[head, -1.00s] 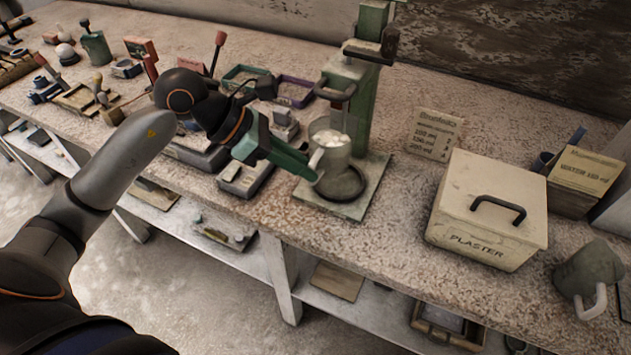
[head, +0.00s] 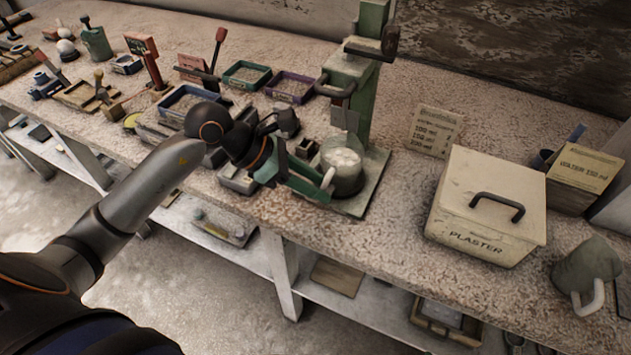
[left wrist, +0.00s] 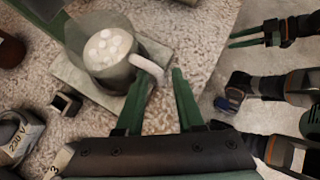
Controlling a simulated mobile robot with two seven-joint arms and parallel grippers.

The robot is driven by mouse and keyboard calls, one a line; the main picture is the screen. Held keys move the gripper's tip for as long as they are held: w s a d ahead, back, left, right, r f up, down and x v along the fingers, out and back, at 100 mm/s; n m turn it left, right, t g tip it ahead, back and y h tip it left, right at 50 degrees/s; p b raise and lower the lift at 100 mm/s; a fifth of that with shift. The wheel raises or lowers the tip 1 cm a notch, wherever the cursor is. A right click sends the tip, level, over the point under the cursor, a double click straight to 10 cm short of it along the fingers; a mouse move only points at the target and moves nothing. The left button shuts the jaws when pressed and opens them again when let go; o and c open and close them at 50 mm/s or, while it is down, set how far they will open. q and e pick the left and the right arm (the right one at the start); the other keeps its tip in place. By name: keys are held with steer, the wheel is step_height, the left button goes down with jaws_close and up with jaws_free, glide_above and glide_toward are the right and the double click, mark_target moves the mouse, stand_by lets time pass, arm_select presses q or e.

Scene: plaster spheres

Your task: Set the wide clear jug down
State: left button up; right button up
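The wide clear jug (head: 346,172) stands upright on the square base plate (head: 372,190) of the green stand (head: 352,90). White rounded lumps show inside it. In the left wrist view the jug (left wrist: 88,62) is at the upper left, its pale handle (left wrist: 150,68) pointing at my fingers. My left gripper (head: 322,186) is low beside the handle. In the left wrist view its fingers (left wrist: 161,76) are apart, with the handle's end between or just ahead of the tips; contact cannot be told. My right gripper (left wrist: 236,38) is empty, fingers apart, over the floor.
The lidded plaster box (head: 488,210) stands right of the stand, with a small sign (head: 435,130) behind. A grey jug (head: 588,275) is at the far right. Trays (head: 247,76) and tools crowd the bench left of the stand. Bench surface is clear between stand and box.

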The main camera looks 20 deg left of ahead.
arm_select(q)
steer(key=shift+o, duration=0.5)
steer(key=shift+s+a+r, duration=0.1)
steer(key=shift+a+r, duration=0.15)
steer(key=b+v, duration=0.1)
steer(key=v, duration=1)
steer(key=shift+r, duration=0.2)
arm_select(e)
steer(key=shift+w+a+f, duration=0.15)
steer(key=shift+w+a, duration=0.1)
steer(key=shift+a, duration=0.15)
steer(key=shift+d, duration=0.15)
steer(key=shift+s+f, duration=0.2)
steer(key=shift+s, duration=0.05)
